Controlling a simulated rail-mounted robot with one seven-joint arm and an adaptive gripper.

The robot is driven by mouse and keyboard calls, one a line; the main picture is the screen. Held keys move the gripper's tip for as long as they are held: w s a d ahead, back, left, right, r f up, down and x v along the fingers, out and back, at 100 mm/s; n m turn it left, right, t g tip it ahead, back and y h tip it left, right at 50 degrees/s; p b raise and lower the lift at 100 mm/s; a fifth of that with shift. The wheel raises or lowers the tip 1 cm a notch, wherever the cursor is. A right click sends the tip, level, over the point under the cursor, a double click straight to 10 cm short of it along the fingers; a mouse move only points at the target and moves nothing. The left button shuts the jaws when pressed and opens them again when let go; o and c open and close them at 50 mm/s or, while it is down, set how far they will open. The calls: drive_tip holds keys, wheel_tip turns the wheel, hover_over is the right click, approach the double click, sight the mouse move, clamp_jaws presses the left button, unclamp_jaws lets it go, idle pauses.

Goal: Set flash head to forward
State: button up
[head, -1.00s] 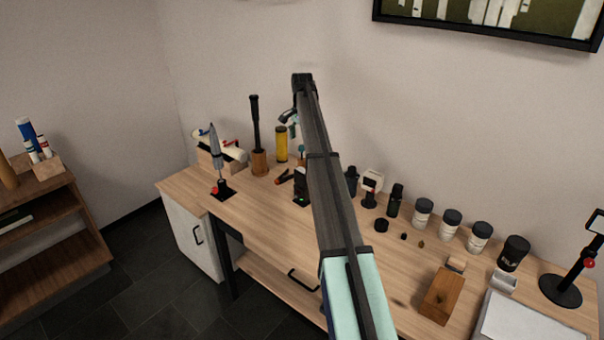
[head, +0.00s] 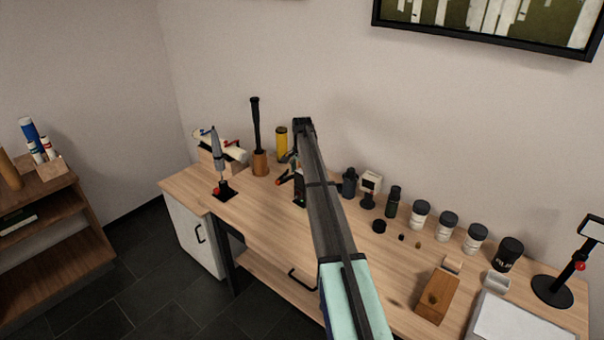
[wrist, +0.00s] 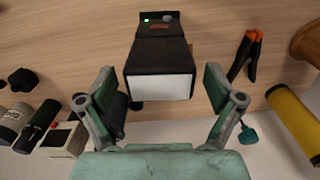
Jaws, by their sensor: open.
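The flash (wrist: 159,52) is a black unit in the middle of the wrist view, with a green light at its foot end. The white front of its head (wrist: 160,88) faces my wrist camera. My gripper (wrist: 161,75) is open, with one teal finger on either side of the flash head and a gap on both sides. No contact shows. In the head view, the flash (head: 300,192) is a dark shape mostly covered by my arm, and my gripper is largely hidden there.
A black and orange clamp (wrist: 245,55) and a yellow cylinder (wrist: 293,122) lie right of the flash in the wrist view. A dark bottle (wrist: 114,116) and a white-faced cube (wrist: 64,139) are at left. Several jars (head: 447,226) stand along the wall.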

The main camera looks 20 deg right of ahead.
drive_tip(key=shift+c, duration=0.4)
drive_tip(key=c, duration=1.1)
